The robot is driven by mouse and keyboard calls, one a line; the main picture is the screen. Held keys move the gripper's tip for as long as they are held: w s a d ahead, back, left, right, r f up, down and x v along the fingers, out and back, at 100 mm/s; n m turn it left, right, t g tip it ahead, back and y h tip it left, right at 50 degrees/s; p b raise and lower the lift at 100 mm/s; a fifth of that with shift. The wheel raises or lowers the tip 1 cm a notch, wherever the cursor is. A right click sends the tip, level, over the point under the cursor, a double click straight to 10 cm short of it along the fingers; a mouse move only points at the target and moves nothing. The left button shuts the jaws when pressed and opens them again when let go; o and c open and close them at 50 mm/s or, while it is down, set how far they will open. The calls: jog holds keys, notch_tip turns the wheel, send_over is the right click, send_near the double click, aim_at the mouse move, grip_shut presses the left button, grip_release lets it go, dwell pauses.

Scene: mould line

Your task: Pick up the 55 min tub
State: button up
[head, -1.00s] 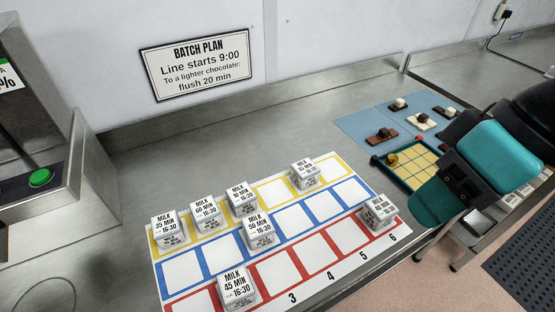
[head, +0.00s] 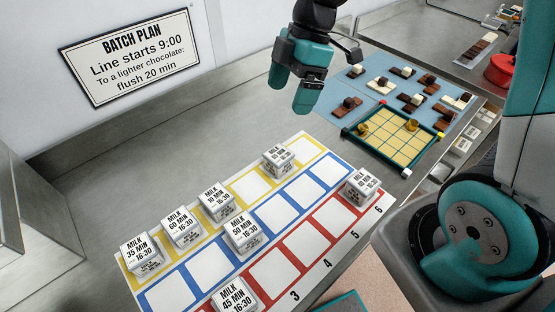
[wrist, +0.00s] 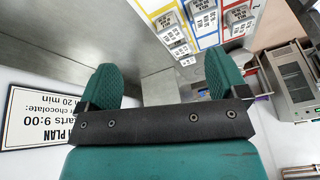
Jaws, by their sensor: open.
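White tubs with printed labels stand on the grid mat (head: 158,296). I read 35 MIN on one tub (head: 142,255), 60 MIN on another (head: 182,228), and 50 MIN (head: 243,234) and 45 MIN (head: 235,295) on others. The label of the tub at the back of the yellow row (head: 277,161), the tub in the red row (head: 361,187) and the third yellow-row tub (head: 216,203) are too small to read surely, so I cannot tell which is 55 min.
A green-edged tray (head: 385,140) with yellow squares stands right of the mat. Blue sheets (head: 345,95) with chocolate pieces lie behind it. A batch plan sign (head: 130,57) hangs on the wall. The counter between wall and mat is clear.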

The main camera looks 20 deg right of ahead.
aim_at(279, 154)
jog(key=w+d+f+n, duration=0.3)
jog(key=w+f+n, duration=0.1)
jog(key=f, duration=0.1)
jog(key=p+x, duration=0.1)
jog(key=x, duration=0.2)
jog(key=p+x, duration=0.1)
jog(key=x, duration=0.3)
jog(key=p+x, duration=0.1)
jog(key=x, duration=0.3)
jog(key=shift+s+d+f, duration=0.1)
jog(key=shift+s+d, duration=0.1)
jog(key=shift+s, duration=0.1)
jog(key=shift+p+x, duration=1.3)
jog(key=shift+x, duration=1.55)
jog(key=shift+d, duration=0.1)
jog(key=shift+c, duration=0.4)
jog(key=c, duration=1)
